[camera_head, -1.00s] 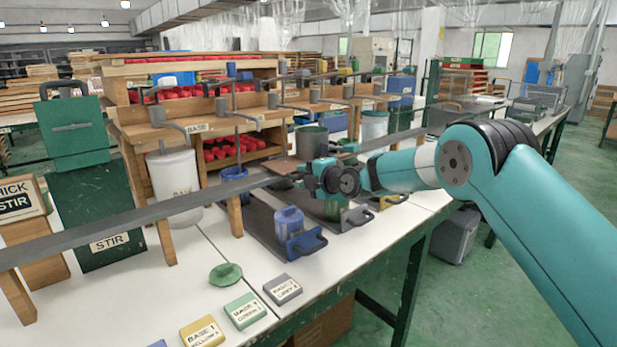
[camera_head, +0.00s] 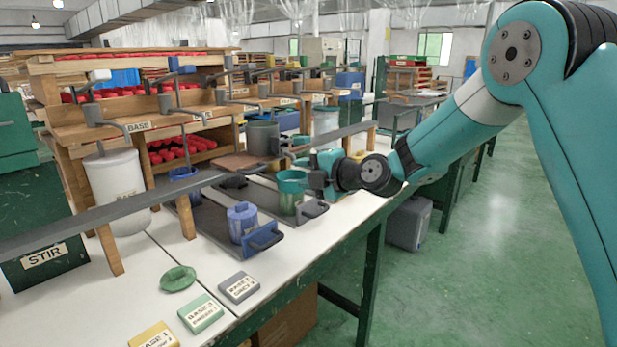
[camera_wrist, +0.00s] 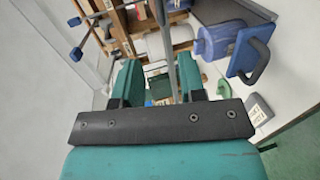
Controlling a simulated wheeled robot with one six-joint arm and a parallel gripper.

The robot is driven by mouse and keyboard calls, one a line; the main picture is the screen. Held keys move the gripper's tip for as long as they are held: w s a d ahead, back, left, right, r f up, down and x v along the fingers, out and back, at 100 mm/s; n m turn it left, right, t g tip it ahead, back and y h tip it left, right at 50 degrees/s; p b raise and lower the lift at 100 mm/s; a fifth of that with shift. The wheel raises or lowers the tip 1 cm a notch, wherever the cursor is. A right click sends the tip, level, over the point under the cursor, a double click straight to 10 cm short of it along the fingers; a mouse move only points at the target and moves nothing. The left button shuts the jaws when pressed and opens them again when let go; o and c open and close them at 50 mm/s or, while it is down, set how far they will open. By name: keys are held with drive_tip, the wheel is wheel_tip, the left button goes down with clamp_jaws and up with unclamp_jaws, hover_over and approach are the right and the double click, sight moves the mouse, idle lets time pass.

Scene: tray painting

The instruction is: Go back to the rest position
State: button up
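My gripper (camera_head: 316,174) is at the end of my teal arm, above the white table's right edge, just right of a green cup (camera_head: 291,190). In the wrist view my gripper (camera_wrist: 160,80) has its two green fingers apart, with background seen through the gap and nothing held. In the head view the fingertips are small and partly hidden by the wrist. A blue jug (camera_head: 242,220) stands on a dark tray with a blue handle, left of and nearer than the gripper. It also shows in the wrist view (camera_wrist: 218,42).
A grey rail (camera_head: 90,230) runs across the table at the left. A grey can (camera_head: 263,138) is behind the green cup. Label blocks, including a grey one (camera_head: 239,287), and a green lid (camera_head: 178,279) lie at the front. The green floor (camera_head: 480,260) at the right is open.

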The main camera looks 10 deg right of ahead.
drive_tip(key=shift+s+d+r, duration=0.1)
drive_tip(key=shift+s+d, duration=0.15)
drive_tip(key=shift+s, duration=0.05)
drive_tip(key=s+a+r+m+g+h, duration=0.15)
drive_tip(key=s+m+g, duration=0.25)
drive_tip(key=s, duration=0.6)
drive_tip(key=s+a+m+g, duration=0.25)
drive_tip(key=s+m, duration=0.25)
drive_tip(key=s, duration=0.5)
drive_tip(key=s+d+f+m+g+h, duration=0.1)
drive_tip(key=s+d+m+g+h, duration=0.2)
drive_tip(key=s, duration=0.6)
drive_tip(key=s+d+f+m+g+h, duration=0.1)
drive_tip(key=s+d+f+m+g, duration=0.1)
drive_tip(key=s+m, duration=0.55)
drive_tip(key=s+d+r+p, duration=0.1)
drive_tip(key=s+r+p, duration=0.2)
drive_tip(key=r+p, duration=1.2)
drive_tip(key=shift+r+n, duration=0.25)
drive_tip(key=shift+n, duration=0.1)
